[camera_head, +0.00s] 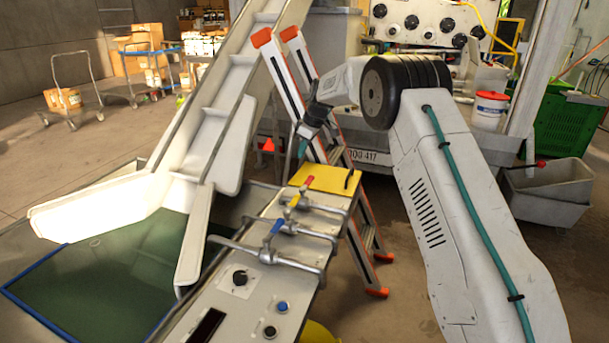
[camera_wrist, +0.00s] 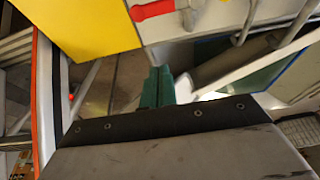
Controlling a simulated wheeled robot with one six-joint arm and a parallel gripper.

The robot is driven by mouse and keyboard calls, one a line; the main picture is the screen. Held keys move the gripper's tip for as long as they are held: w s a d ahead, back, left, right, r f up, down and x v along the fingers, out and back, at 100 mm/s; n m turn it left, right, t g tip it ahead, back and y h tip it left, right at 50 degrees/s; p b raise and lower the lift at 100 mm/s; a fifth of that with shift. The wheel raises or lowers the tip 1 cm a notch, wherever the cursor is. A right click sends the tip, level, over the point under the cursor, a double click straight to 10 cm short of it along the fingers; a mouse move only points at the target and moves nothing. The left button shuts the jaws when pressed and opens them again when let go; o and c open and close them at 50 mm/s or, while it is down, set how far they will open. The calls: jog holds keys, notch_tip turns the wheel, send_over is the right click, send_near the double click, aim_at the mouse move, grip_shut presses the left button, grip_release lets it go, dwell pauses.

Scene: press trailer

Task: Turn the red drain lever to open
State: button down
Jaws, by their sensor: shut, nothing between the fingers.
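The red drain lever (camera_head: 309,181) is the farthest of three coloured levers on the pipe panel, at the edge of a yellow plate (camera_head: 328,178). In the wrist view the red lever (camera_wrist: 152,10) lies at the top edge, beside the yellow plate (camera_wrist: 90,25). My gripper (camera_head: 302,149) is above and beyond the lever in the head view, with its teal fingertips pointing down. In the wrist view the gripper fingers (camera_wrist: 157,88) are together and empty, apart from the lever.
A yellow lever (camera_head: 294,201) and a blue lever (camera_head: 277,226) sit on nearby pipes. An orange-and-white ladder (camera_head: 370,220) stands close behind the panel. A white chute (camera_head: 205,120) and a green water tank (camera_head: 110,285) are at left. Knobs occupy the panel's front.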

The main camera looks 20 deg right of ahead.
aim_at(307, 184)
jog(key=x, duration=1)
jog(key=shift+f, duration=0.1)
jog(key=shift+s+d, duration=0.6)
jog(key=shift+d, duration=0.2)
jog(key=shift+s+d, duration=0.6)
jog(key=shift+d, duration=0.2)
jog(key=shift+d, duration=0.15)
